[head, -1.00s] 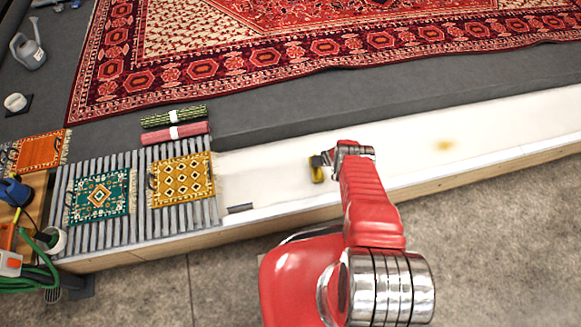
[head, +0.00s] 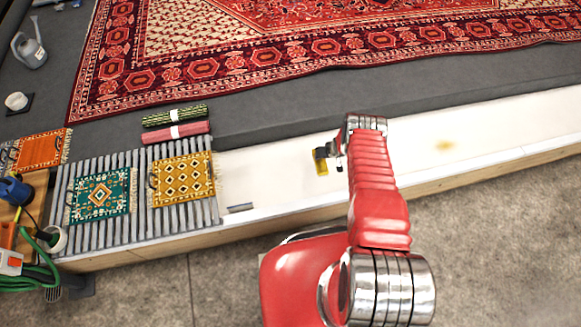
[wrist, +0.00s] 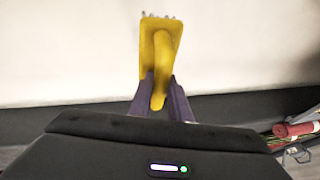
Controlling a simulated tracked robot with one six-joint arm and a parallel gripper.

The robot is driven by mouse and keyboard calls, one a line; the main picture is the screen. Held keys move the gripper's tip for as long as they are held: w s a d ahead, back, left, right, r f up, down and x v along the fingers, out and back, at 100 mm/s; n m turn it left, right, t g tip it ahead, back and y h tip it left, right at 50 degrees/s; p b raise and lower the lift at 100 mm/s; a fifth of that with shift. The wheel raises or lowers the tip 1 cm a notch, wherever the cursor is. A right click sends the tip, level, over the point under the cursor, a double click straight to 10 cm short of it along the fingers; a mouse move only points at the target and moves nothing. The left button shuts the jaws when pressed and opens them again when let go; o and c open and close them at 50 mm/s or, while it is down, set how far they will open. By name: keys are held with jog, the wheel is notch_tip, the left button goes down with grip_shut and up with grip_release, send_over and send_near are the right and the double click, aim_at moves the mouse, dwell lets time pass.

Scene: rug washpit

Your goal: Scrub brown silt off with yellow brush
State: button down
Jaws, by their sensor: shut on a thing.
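The yellow brush (head: 321,163) is in my gripper, over the white bench surface in the middle of the head view. In the wrist view the yellow brush (wrist: 160,45) points away from me, with pale bristle tips at its far end. The dark fingers of my gripper (wrist: 160,92) are shut on its handle. A brownish-yellow silt stain (head: 445,146) lies on the white surface, right of my gripper and apart from the brush. I cannot tell whether the bristles touch the surface.
A slatted rack (head: 142,229) at the left bears small mats. Two rolled rugs (head: 175,133) lie behind it. A small grey bar (head: 240,208) lies on the white surface (head: 275,175). A big red rug (head: 330,45) covers the floor behind.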

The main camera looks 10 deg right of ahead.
jog(key=shift+r, duration=0.9)
jog(key=shift+r, duration=0.1)
jog(key=w+a+r, duration=0.2)
jog(key=r, duration=0.9)
jog(key=w+a+r, duration=0.2)
jog(key=r, duration=0.9)
jog(key=w+a+r, duration=0.2)
jog(key=r, duration=0.9)
jog(key=s+a+r, duration=0.2)
jog(key=s+r, duration=0.3)
jog(key=r, duration=0.3)
jog(key=s+a+r, duration=0.2)
jog(key=s+r, duration=0.3)
jog(key=r, duration=0.4)
jog(key=s+a+r+n, duration=0.1)
jog(key=s+r, duration=0.5)
jog(key=r, duration=0.2)
jog(key=shift+a+r, duration=0.25)
jog(key=shift+a, duration=0.15)
